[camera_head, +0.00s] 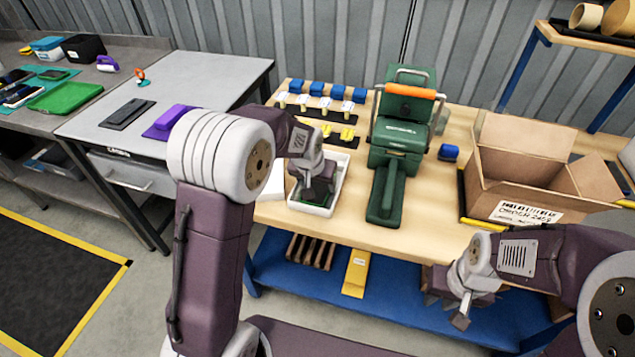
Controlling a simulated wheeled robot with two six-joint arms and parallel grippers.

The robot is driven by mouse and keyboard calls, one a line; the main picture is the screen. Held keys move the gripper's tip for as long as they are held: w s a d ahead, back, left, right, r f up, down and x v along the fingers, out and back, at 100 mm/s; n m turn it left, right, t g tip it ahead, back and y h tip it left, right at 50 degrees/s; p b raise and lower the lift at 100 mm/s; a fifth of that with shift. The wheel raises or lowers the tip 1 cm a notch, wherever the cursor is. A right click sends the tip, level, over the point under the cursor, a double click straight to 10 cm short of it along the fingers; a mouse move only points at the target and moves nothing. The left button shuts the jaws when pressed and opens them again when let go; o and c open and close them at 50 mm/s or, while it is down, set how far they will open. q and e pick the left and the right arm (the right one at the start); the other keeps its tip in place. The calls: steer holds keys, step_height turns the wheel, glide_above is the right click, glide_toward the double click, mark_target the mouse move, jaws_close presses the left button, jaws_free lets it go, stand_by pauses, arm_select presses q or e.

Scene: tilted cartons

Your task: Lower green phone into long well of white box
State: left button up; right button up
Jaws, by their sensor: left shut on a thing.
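The white box (333,205) stands open on the wooden bench, left of the green machine. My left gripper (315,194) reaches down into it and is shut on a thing. The gripper hides nearly all of what it holds, so I cannot make out the green phone or how it lies against the long well. The box's inner walls are mostly covered too. A white flat piece (273,182) sits against the box's left side, partly behind my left arm. My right gripper (455,307) hangs in front of the bench, away from the box; its jaw opening is unclear.
The green machine (397,140) with an orange handle stands close right of the box. Several small blue, white and yellow pieces (325,105) lie behind it. An open carton (520,165) is at the right. A grey table (190,75) stands at the left.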

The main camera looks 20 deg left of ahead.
arm_select(q)
steer(key=shift+f, duration=0.3)
stand_by(0.5)
steer(key=o, duration=1.7)
steer(key=shift+c, duration=1.5)
steer(key=shift+r, duration=0.1)
step_height(320, 180, up, 7)
steer(key=p, duration=0.6)
